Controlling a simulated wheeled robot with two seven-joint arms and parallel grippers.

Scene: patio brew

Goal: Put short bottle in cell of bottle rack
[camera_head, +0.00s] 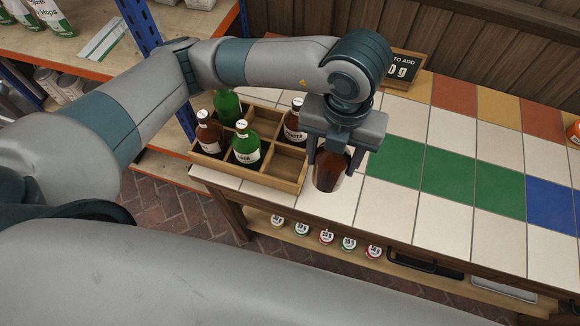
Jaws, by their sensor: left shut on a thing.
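My left gripper (335,158) points down and is shut on a brown bottle (328,173). The jaws cover the bottle's upper part, so its neck and cap are hidden. The bottle is just right of the wooden bottle rack (245,175); I cannot tell whether it touches the tiles. The rack has two rows of cells. Two brown bottles (209,133) and two green bottles (247,145) stand in it. The front right cell (284,166) is empty, and a back middle cell (265,122) looks empty too. My right gripper is out of view.
A small dark sign (404,68) stands at the back. Several small labelled jars (325,236) sit on the shelf below. A blue-post shelving unit (145,30) stands at the left.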

